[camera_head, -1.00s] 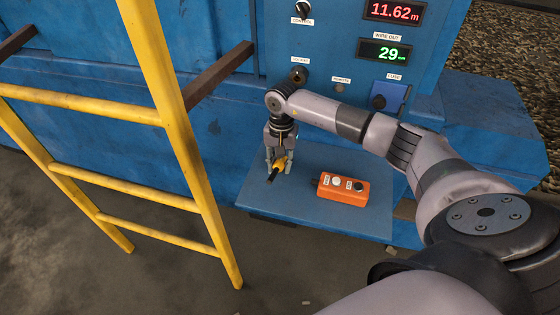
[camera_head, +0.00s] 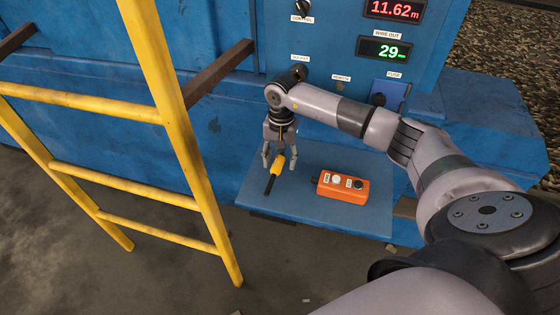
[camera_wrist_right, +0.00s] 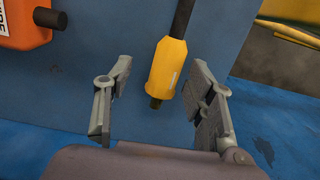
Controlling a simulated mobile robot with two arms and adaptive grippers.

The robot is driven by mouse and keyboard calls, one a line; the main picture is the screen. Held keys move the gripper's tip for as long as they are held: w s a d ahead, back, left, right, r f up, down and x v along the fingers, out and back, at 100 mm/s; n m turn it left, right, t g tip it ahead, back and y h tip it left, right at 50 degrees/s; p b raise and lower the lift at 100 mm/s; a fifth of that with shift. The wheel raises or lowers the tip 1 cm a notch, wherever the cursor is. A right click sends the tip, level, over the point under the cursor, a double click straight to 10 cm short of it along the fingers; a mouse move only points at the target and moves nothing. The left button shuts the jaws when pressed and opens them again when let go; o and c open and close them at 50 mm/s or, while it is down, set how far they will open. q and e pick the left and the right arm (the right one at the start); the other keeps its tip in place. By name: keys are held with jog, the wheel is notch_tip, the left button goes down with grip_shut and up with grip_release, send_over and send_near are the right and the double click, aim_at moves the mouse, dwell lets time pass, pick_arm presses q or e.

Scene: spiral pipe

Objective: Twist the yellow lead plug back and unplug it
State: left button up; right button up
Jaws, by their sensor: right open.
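The yellow lead plug (camera_head: 278,164) lies on the blue shelf (camera_head: 318,214), apart from the control panel, with its black lead running toward the shelf's front. In the right wrist view the yellow plug (camera_wrist_right: 168,68) shows whole, with a dark tip toward the gripper's palm. My right gripper (camera_head: 279,161) is open above the shelf, its fingers on either side of the plug. In the right wrist view there are gaps between the plug and the gripper's fingers (camera_wrist_right: 162,66). The round dark socket (camera_head: 299,73) on the panel is partly hidden behind my right wrist. My left gripper is not in view.
An orange control box (camera_head: 342,188) with buttons stands on the shelf right of the plug. A yellow ladder (camera_head: 172,95) stands at the left. The panel has two lit displays (camera_head: 390,50) and a blue fuse cover (camera_head: 391,94). The shelf's front is clear.

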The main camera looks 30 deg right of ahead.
notch_tip(320, 180, up, 11)
jog(key=shift+w+d, duration=0.25)
jog(key=shift+d, duration=0.1)
jog(key=shift+f, duration=0.1)
